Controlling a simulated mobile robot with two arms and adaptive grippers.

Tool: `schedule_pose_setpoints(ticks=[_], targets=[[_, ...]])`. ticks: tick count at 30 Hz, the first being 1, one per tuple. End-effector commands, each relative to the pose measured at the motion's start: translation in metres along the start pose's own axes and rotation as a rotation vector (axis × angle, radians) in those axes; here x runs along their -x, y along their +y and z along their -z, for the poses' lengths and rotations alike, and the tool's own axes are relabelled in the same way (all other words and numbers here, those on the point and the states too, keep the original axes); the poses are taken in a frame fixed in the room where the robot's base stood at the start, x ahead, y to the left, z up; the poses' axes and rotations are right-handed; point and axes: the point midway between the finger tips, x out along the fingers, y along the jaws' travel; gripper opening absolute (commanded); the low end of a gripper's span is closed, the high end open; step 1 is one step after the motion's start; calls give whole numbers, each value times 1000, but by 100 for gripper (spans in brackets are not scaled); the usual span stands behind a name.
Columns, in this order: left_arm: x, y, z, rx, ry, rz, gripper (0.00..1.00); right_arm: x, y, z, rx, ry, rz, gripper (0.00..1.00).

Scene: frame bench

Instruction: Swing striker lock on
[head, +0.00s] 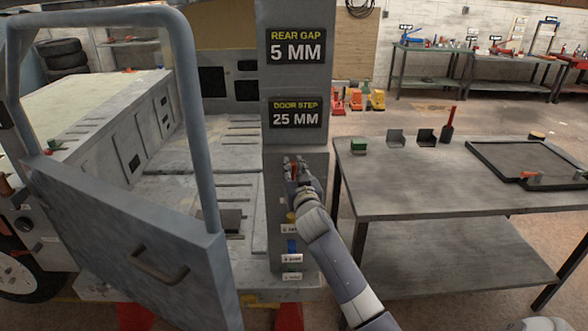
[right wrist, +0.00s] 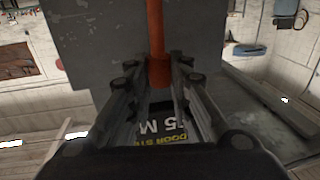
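The striker lock seems to be the orange-red lever (head: 294,171) on the grey door post (head: 296,140), below the two gap signs. In the right wrist view the lever (right wrist: 157,40) is an orange rod with a thicker end. My right gripper (head: 297,164) is at the post, with its fingers on either side of the rod's end. I cannot tell whether the finger pads touch it. The fingers hide most of the lever in the head view. The door (head: 130,225) with its window frame stands open at the left. My left gripper is out of view.
Signs on the post read rear gap 5 MM (head: 296,46) and door step 25 MM (head: 296,113). Small labelled coloured parts (head: 292,246) sit lower on the post. A metal workbench (head: 430,185) with a dark tray (head: 490,150) stands close at the right.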

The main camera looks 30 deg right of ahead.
Motion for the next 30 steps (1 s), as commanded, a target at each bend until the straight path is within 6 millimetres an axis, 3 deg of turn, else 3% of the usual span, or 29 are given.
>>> schedule_pose_setpoints(ticks=[14,30], targets=[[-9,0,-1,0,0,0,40,2,11,-3,-108,17,-1,0],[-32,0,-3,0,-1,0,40,9,57,-22,-580,92,-2,0]])
